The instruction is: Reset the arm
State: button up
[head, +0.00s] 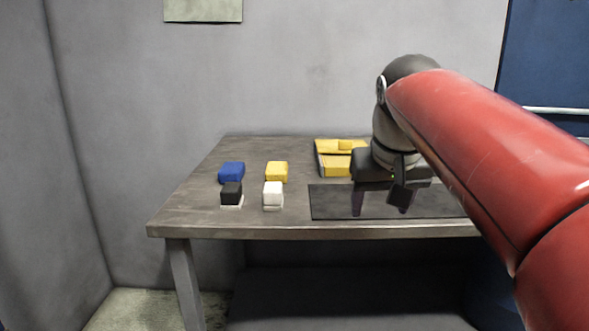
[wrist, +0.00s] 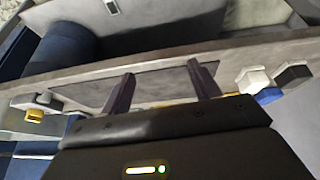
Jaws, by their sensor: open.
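My gripper (head: 380,211) is at the end of my red arm, above the dark mat (head: 330,202) on the table. Its two dark fingers point down and stand apart, with nothing between them. They also show in the wrist view (wrist: 161,68), spread open over the dark mat (wrist: 85,92). I cannot tell exactly how far the fingertips are from the mat.
On the table (head: 190,219) stand a blue block (head: 231,172), a yellow block (head: 277,171), a black block (head: 231,193) and a white block (head: 273,194). A yellow container (head: 330,160) is behind the mat, partly hidden by my gripper. A blue surface (head: 545,70) is at right.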

jog(key=s+d+f, duration=0.1)
jog(key=s+f, duration=1.6)
jog(key=f, duration=0.3)
jog(key=shift+s+d+f+t, duration=0.15)
jog(key=shift+f+t, duration=0.15)
jog(key=shift+f, duration=0.05)
